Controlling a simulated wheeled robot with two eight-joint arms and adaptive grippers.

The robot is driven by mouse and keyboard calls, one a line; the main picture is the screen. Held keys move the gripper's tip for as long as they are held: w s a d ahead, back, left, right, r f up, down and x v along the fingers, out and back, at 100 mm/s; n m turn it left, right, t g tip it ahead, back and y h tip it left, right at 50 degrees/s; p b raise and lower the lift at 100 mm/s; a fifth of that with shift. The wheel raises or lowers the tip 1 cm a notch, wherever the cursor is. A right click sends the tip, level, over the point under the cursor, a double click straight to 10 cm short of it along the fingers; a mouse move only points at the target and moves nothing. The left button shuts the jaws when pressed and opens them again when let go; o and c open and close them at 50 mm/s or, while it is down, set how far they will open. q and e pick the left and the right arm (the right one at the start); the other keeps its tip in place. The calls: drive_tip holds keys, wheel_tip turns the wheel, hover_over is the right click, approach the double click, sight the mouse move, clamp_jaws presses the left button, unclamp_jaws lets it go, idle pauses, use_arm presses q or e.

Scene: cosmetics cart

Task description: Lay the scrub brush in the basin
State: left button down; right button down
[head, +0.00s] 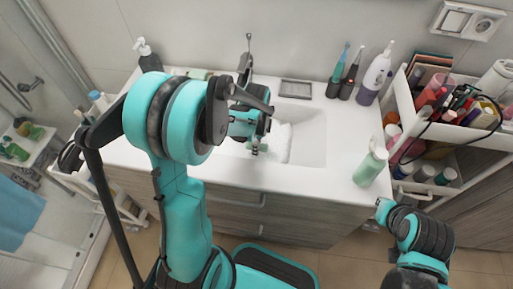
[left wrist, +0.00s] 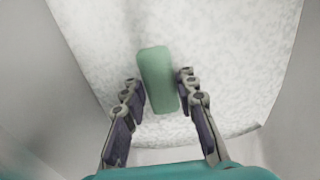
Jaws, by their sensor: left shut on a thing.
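The scrub brush shows as a pale green block (left wrist: 157,78) in the left wrist view, between the two fingers of my left gripper (left wrist: 158,88). In the head view my left gripper (head: 256,148) points down over the left part of the white basin (head: 313,138), and the brush is mostly hidden there by the gripper and arm. I cannot tell whether the brush touches the surface below. My right arm is at the lower right; its fingers are not clear.
A green pump bottle (head: 371,166) stands right of the basin. A dark soap bottle (head: 148,57) is at the back left. A filled cosmetics cart (head: 440,133) is on the right.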

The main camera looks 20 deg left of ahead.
use_arm(q)
drive_tip(key=shift+f, duration=0.2)
drive_tip(key=c, duration=1.2)
unclamp_jaws()
drive_tip(key=shift+r, duration=0.1)
drive_tip(key=shift+r, duration=0.1)
